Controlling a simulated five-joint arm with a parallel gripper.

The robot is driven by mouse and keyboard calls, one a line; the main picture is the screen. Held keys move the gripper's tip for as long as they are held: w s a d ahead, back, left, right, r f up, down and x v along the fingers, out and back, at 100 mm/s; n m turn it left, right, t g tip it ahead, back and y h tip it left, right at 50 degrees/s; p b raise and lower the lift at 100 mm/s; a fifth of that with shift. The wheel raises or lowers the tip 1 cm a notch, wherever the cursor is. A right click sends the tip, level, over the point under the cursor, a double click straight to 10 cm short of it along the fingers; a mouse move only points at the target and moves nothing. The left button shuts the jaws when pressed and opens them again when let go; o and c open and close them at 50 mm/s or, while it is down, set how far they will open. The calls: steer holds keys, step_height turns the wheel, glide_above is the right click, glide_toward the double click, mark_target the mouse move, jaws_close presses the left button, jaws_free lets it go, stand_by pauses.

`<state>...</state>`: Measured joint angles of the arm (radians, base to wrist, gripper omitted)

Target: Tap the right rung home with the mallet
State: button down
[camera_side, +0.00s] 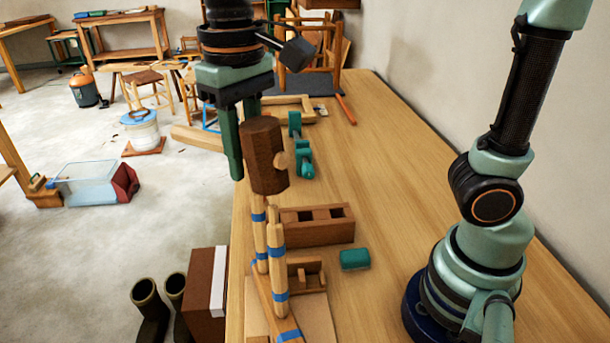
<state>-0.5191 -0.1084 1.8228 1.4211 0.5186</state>
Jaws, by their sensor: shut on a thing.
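My gripper (239,150) points down with its green fingers shut on the mallet, whose dark brown cylindrical head (264,156) is just right of the fingers. The mallet's pale handle (198,138) sticks out to the left, and a short pale end shows at the head's right side. Below stand two pale upright rods with blue bands, seemingly the rungs: the left one (260,238) and the right one (277,252). The head hangs above their tops, and a small gap seems to show over the right one. Their lower ends meet a wooden piece with blue bands (272,305).
A wooden block with square openings (318,226), a teal block (354,260) and a small wooden holder (306,273) are close to the rods. Teal clamps (303,160) lie farther back. The bench (390,180) is clear at right, before my arm's base.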

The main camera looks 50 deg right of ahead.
steer(key=shift+w+d+r, duration=0.15)
steer(key=shift+d+r, duration=0.05)
steer(key=shift+r, duration=0.5)
stand_by(0.3)
step_height(320, 180, down, 4)
steer(key=a, duration=0.1)
steer(key=shift+d+r, duration=0.25)
steer(key=shift+r, duration=0.7)
steer(key=shift+d+r, duration=0.2)
steer(key=shift+r, duration=0.7)
steer(key=r, duration=0.2)
steer(key=w+d+r, duration=0.1)
steer(key=shift+r, duration=0.4)
